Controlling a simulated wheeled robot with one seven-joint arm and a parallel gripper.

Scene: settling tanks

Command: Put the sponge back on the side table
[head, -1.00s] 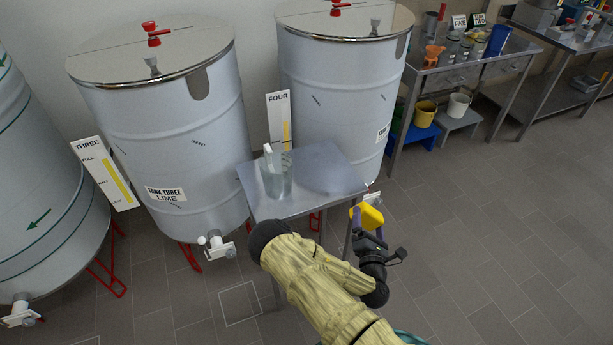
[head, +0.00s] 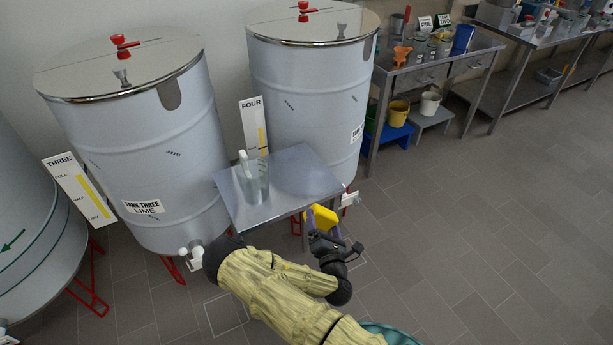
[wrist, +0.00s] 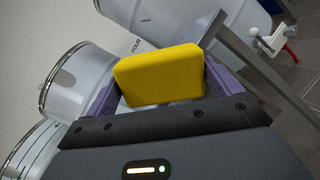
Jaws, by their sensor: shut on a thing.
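The yellow sponge (head: 322,217) is held in my gripper (head: 318,222), just off the front right side of the side table and lower than its top. In the wrist view the sponge (wrist: 160,76) sits between the two purple fingers of my gripper (wrist: 162,82), which are shut on it. The side table (head: 300,178) is a small grey metal table in front of tank four. A clear glass jug (head: 255,180) with a white thing in it stands on the left part of the table top. The right part of the top is bare.
Tank three (head: 130,140) and tank four (head: 310,90) stand behind the table, each with a white tap low down. Tank three's tap (head: 190,255) is left of my arm. A workbench (head: 430,70) with tools stands further right. The floor on the right is clear.

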